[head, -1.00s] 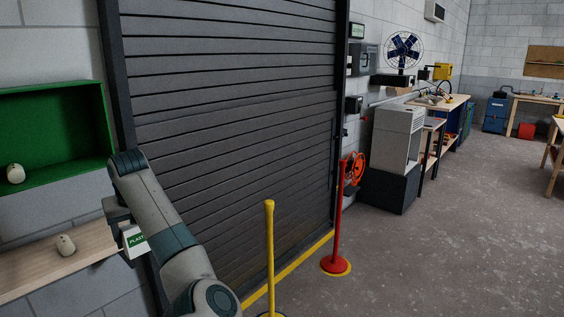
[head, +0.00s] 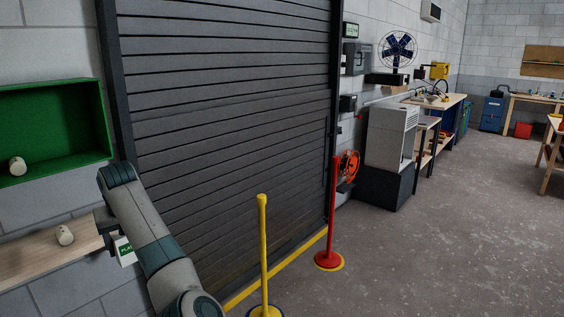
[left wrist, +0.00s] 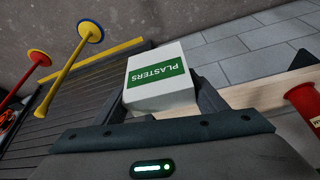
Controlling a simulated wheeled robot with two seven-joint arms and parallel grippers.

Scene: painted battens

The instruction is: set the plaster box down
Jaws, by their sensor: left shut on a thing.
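The plaster box (head: 125,251) is white with a green label, and its label reads PLASTERS in the left wrist view (left wrist: 157,78). My left gripper (head: 112,237) is shut on it; the fingers (left wrist: 160,98) stand on either side of the box in the left wrist view. In the head view the box is off the right end of the wooden shelf (head: 30,262), partly hidden by my left forearm. I cannot tell whether it touches anything. My right gripper is not in view.
A grey roller shutter (head: 230,120) is behind my arm. A yellow post (head: 263,250) and a red post (head: 332,220) stand before it.

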